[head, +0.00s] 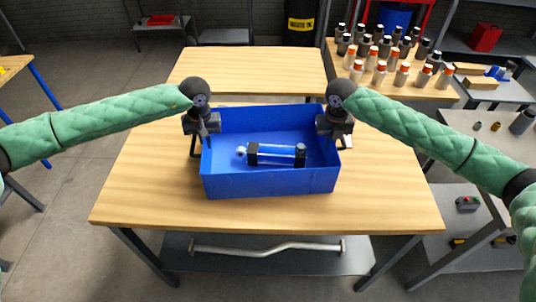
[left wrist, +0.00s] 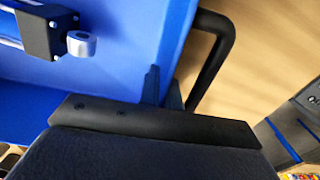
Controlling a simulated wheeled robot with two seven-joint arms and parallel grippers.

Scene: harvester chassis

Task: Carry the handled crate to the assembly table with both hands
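The blue handled crate (head: 270,185) sits on the wooden table. It holds a clear cylinder with black end blocks (head: 277,153). My left gripper (head: 207,135) points down at the crate's left side, by a black side handle (head: 195,147). My right gripper (head: 333,130) is at the right side, by the other handle (head: 346,141). In the left wrist view the fingertips (left wrist: 162,90) are close together at the crate's side wall, next to the black handle (left wrist: 213,60). Whether they clamp anything is unclear. The right fingers are too small to judge.
Bare wood of the table (head: 150,170) lies around the crate. Another wooden table (head: 245,70) stands behind. A table of several bottles (head: 385,65) is at the back right. A grey side bench (head: 490,140) stands right.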

